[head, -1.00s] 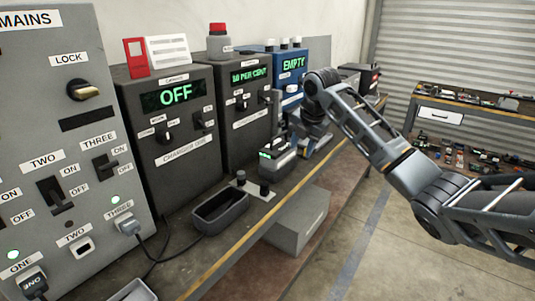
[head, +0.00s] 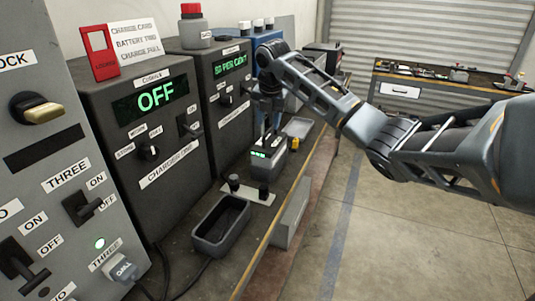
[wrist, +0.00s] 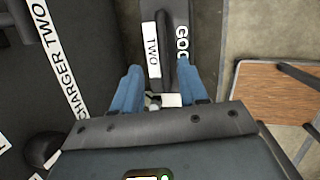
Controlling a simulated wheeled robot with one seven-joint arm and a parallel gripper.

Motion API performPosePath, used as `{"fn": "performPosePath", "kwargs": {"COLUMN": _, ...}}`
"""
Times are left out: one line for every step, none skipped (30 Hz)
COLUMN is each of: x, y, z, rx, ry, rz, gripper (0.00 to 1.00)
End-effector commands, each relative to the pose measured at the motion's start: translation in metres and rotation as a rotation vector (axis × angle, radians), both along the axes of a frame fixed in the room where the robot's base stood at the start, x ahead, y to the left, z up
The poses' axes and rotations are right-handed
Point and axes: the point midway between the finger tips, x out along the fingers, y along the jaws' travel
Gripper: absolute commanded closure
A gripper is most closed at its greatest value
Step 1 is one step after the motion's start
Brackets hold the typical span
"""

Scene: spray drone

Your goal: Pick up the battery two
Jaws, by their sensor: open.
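Battery two (head: 266,160), a dark block with a green-lit readout, stands on the bench in front of the chargers in the head view. In the wrist view, its dark top (wrist: 166,45) carries a raised handle and white labels reading "TWO" and "GOOD". My gripper (head: 268,122) is just above the battery, pointing down. In the wrist view its blue fingers (wrist: 155,88) are apart, with the near end of the handle line between them. I cannot tell whether they touch it, and the palm hides the part below.
An empty dark tray (head: 220,225) and a plate with two knobs (head: 249,190) lie nearer on the bench. A yellow item (head: 295,143) lies right of the battery.

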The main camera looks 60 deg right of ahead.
Motion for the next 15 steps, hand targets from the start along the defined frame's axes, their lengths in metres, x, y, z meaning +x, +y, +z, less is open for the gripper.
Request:
{"fn": "performPosePath", "kwargs": {"x": 0.0, "y": -0.002, "z": -0.004, "rx": 0.001, "ry": 0.002, "rz": -0.001, "gripper": 0.57}}
{"fn": "performPosePath", "kwargs": {"x": 0.0, "y": -0.003, "z": -0.007, "rx": 0.001, "ry": 0.002, "rz": -0.001, "gripper": 0.57}}
{"fn": "performPosePath", "kwargs": {"x": 0.0, "y": -0.005, "z": -0.012, "rx": 0.002, "ry": 0.003, "rz": -0.001, "gripper": 0.57}}
{"fn": "performPosePath", "kwargs": {"x": 0.0, "y": -0.007, "z": -0.016, "rx": 0.002, "ry": 0.003, "rz": -0.001, "gripper": 0.57}}
{"fn": "performPosePath", "kwargs": {"x": 0.0, "y": -0.009, "z": -0.02, "rx": 0.002, "ry": 0.003, "rz": -0.002, "gripper": 0.57}}
{"fn": "performPosePath", "kwargs": {"x": 0.001, "y": -0.011, "z": -0.026, "rx": 0.001, "ry": 0.003, "rz": -0.003, "gripper": 0.57}}
{"fn": "performPosePath", "kwargs": {"x": 0.001, "y": -0.012, "z": -0.03, "rx": 0.001, "ry": 0.003, "rz": -0.003, "gripper": 0.57}}
{"fn": "performPosePath", "kwargs": {"x": 0.002, "y": -0.013, "z": -0.035, "rx": 0.001, "ry": 0.003, "rz": -0.002, "gripper": 0.57}}
{"fn": "performPosePath", "kwargs": {"x": 0.003, "y": -0.014, "z": -0.039, "rx": 0.0, "ry": 0.002, "rz": -0.001, "gripper": 0.57}}
{"fn": "performPosePath", "kwargs": {"x": 0.004, "y": -0.015, "z": -0.042, "rx": 0.0, "ry": 0.002, "rz": -0.001, "gripper": 0.57}}
{"fn": "performPosePath", "kwargs": {"x": 0.004, "y": -0.015, "z": -0.044, "rx": 0.0, "ry": 0.002, "rz": -0.001, "gripper": 0.57}}
{"fn": "performPosePath", "kwargs": {"x": 0.005, "y": -0.016, "z": -0.046, "rx": -0.001, "ry": 0.001, "rz": -0.001, "gripper": 0.57}}
{"fn": "performPosePath", "kwargs": {"x": 0.005, "y": -0.016, "z": -0.047, "rx": -0.001, "ry": 0.0, "rz": -0.001, "gripper": 0.57}}
{"fn": "performPosePath", "kwargs": {"x": 0.005, "y": -0.016, "z": -0.048, "rx": -0.001, "ry": 0.0, "rz": 0.0, "gripper": 0.57}}
{"fn": "performPosePath", "kwargs": {"x": 0.005, "y": -0.016, "z": -0.049, "rx": -0.001, "ry": 0.0, "rz": 0.0, "gripper": 0.57}}
